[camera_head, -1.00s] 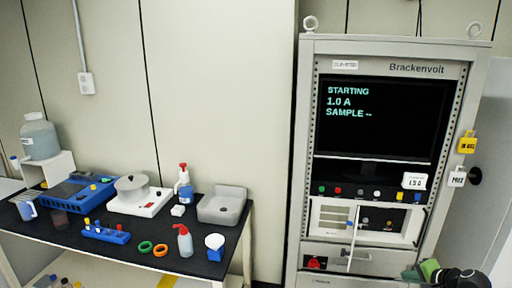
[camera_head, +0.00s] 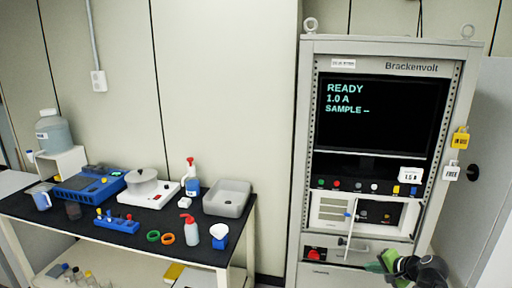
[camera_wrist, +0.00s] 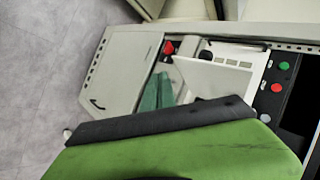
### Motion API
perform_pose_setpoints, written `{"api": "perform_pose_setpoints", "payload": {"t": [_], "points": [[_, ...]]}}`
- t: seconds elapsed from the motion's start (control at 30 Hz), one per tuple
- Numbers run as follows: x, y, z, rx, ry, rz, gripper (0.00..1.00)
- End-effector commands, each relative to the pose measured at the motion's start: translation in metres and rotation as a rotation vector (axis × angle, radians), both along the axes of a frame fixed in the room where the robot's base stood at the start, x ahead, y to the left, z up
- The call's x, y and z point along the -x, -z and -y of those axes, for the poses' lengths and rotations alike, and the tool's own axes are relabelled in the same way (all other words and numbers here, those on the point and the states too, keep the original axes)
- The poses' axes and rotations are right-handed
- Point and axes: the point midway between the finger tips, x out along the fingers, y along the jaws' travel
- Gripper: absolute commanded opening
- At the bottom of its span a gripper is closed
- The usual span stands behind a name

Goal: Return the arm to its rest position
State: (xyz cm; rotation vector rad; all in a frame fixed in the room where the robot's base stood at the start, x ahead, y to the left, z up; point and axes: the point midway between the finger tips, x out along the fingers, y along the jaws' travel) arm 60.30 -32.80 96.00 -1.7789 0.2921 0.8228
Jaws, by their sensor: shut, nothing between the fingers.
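My gripper (camera_head: 376,266) shows at the bottom right of the head view, low in front of the grey cabinet (camera_head: 292,170). Its green fingers are together with nothing between them. In the wrist view, the teal fingers (camera_wrist: 157,92) point toward the cabinet front, beside a red knob (camera_wrist: 168,47) and a white panel. My large green and black gripper body covers the lower part of that view. The cabinet's screen (camera_head: 380,130) reads "READY", "1.0 A" and "SAMPLE –". I cannot tell whether the fingers touch the cabinet.
The cabinet's lower front has a row of coloured buttons, a white panel (camera_head: 330,212) and a thin handle that sticks out. Yellow and white tags hang at its right side. A black-topped bench (camera_head: 120,232) with bottles, a grey basin (camera_head: 228,197) and lab devices stands to the left.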

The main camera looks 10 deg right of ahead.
Motion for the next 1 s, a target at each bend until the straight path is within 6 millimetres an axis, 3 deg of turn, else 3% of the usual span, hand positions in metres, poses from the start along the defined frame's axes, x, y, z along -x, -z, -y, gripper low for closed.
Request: {"api": "perform_pose_setpoints", "payload": {"t": [0.17,0.27,0.3,0.4,0.53,0.6,0.67,0.8,1.0], "points": [[-0.040,0.007,-0.092,0.031,-0.172,-0.033,0.00],[-0.057,0.018,-0.169,0.079,-0.328,-0.084,0.00],[-0.059,0.024,-0.203,0.109,-0.402,-0.109,0.00],[-0.054,0.040,-0.279,0.200,-0.585,-0.186,0.00],[-0.033,0.059,-0.347,0.338,-0.789,-0.289,0.00],[-0.019,0.068,-0.367,0.419,-0.880,-0.348,0.00],[-0.005,0.074,-0.375,0.496,-0.949,-0.412,0.00],[0.018,0.081,-0.339,0.620,-0.999,-0.559,0.00],[0.030,0.082,-0.329,0.652,-1.033,-0.622,0.00]]}}
